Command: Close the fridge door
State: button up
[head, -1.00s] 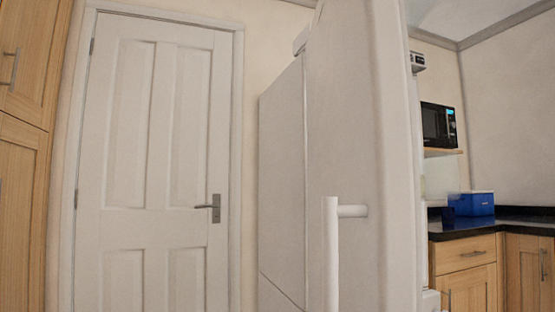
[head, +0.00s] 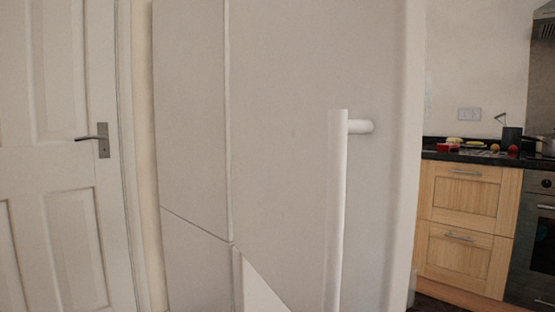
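The white fridge door (head: 285,120) fills the middle of the head view, close to me. Its outer face is toward me, with a long white vertical bar handle (head: 336,215) near its right edge. The fridge side (head: 190,110) shows to the left of the door, past a vertical seam. How far the door stands open is hard to tell from here. The inside of the fridge is hidden. My gripper is not in view.
A white panelled room door (head: 60,190) with a metal lever handle is at the left. Wooden drawers (head: 465,205) under a black worktop (head: 470,158) and an oven (head: 535,240) stand at the right. A little floor shows at the lower right.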

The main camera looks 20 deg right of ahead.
aim_at(327, 102)
jog(key=k+j+u, duration=0.1)
jog(key=k+j, duration=0.2)
jog(key=j, duration=0.15)
jog(key=k+j+u, duration=0.15)
jog(key=k+j, duration=0.15)
jog(key=j, duration=0.15)
jog(key=k+j+z, duration=0.1)
jog(key=i+l+u, duration=0.1)
